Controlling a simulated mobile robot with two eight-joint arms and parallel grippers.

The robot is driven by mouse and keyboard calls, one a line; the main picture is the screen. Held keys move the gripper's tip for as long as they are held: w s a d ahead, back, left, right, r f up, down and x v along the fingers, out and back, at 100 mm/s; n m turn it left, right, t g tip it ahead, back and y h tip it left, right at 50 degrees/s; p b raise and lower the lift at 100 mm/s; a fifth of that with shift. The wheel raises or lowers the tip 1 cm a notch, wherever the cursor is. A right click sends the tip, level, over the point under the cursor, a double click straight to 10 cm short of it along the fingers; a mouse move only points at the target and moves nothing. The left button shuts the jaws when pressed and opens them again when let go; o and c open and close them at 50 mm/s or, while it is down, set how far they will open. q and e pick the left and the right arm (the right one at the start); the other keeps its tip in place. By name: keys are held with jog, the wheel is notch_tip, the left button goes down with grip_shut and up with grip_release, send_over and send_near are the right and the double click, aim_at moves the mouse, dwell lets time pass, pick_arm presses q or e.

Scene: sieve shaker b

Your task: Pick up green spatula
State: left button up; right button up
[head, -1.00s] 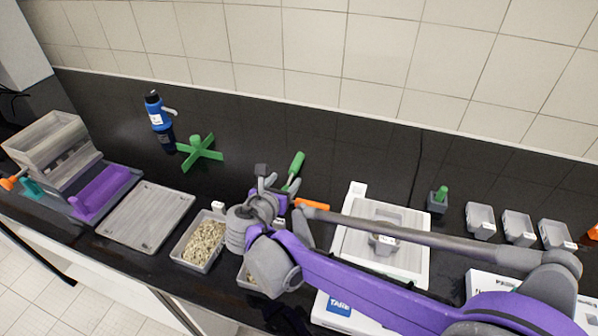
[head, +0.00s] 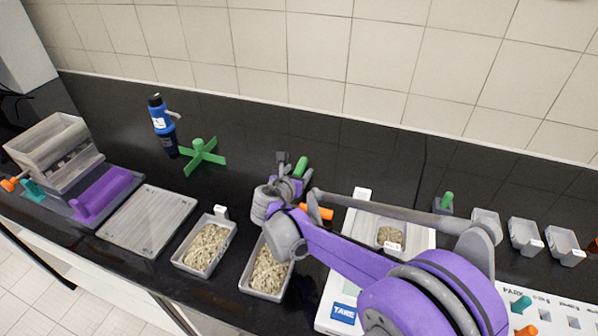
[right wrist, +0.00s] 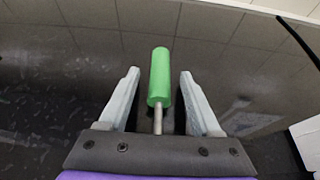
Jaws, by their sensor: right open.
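The green spatula (head: 301,166) shows its green handle beside my right gripper in the head view; the arm hides the rest. In the right wrist view its green handle (right wrist: 160,78) and thin metal shaft lie between the two open fingers. My right gripper (right wrist: 160,74) is open, with a gap on each side of the handle and no visible contact. In the head view the right gripper (head: 290,166) reaches over the black counter at the handle. My left gripper is not in view.
An orange handle (head: 318,212) lies just right of the gripper. Trays of pale pellets (head: 207,246) (head: 267,270) stand in front. A green cross-shaped piece (head: 203,158) and a blue bottle (head: 163,124) stand to the left. A white scale (head: 343,285) is at the right.

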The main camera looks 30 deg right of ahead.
aim_at(304, 161)
grip_shut()
dwell(0.3)
notch_tip(304, 161, up, 9)
jog(key=shift+d+r+p, duration=0.1)
jog(key=shift+r+p, duration=0.05)
jog(key=shift+p, duration=0.75)
jog(key=shift+h, duration=0.4)
jog(key=p+x, duration=0.2)
jog(key=p, duration=0.1)
jog(key=p+x, duration=0.1)
jog(key=x, duration=0.1)
jog(key=shift+d+r+p, duration=0.1)
jog(key=shift+r+p, duration=0.2)
jog(key=shift+r, duration=0.1)
jog(key=shift+w+d+f, duration=0.2)
jog(key=shift+f, duration=0.35)
jog(key=shift+s+f, duration=0.15)
jog(key=shift+f, duration=0.35)
jog(key=shift+f+b, duration=1.85)
jog(key=shift+f, duration=0.9)
